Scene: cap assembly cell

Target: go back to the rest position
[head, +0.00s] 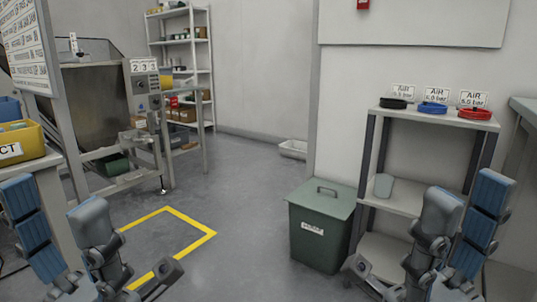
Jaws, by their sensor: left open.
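My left gripper (112,284) is low at the left of the head view, with its fingers spread and nothing seen between them. My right gripper (418,284) is low at the right, its fingers also spread and no object seen in it. Both stand in front of my body, apart from the furniture in the picture. The lower parts of both grippers are cut off by the bottom edge.
A green lidded bin (320,240) stands on the floor beside a grey shelf rack (405,200) with black, blue and red rings on top. A yellow floor marking (205,240) lies ahead left. A hopper machine (95,100) stands behind it. The middle floor is clear.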

